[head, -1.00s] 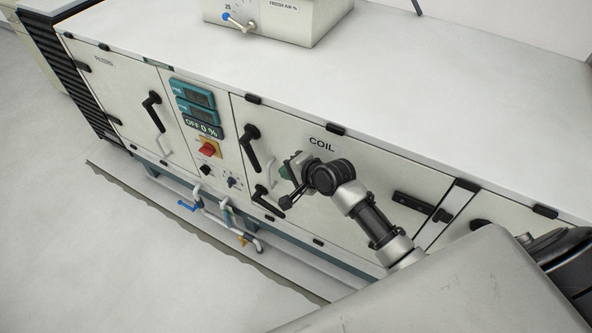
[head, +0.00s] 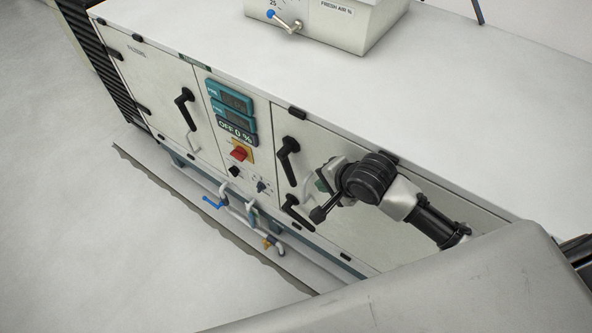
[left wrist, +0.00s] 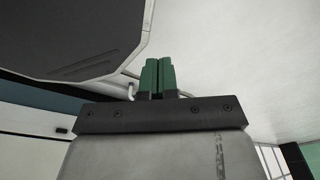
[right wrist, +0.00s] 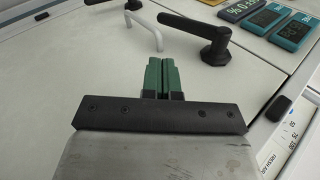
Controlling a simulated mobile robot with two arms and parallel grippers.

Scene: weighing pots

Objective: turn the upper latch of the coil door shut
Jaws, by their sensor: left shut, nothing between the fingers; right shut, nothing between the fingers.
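The latch also shows in the right wrist view (right wrist: 200,32), beyond the fingertips and to the right. My right gripper (head: 318,188) is shut and empty, in front of the door to the right of the latch. Its green fingers (right wrist: 158,75) appear apart from the latch. My left gripper (left wrist: 157,75) is shut and empty; it is not discernible in the head view.
A lower black latch (head: 297,212) and a pale pull handle (head: 310,190) are close to my right gripper. The control panel (head: 235,130) with a red switch is left of the door. Pipes (head: 245,220) run below. Open floor lies left.

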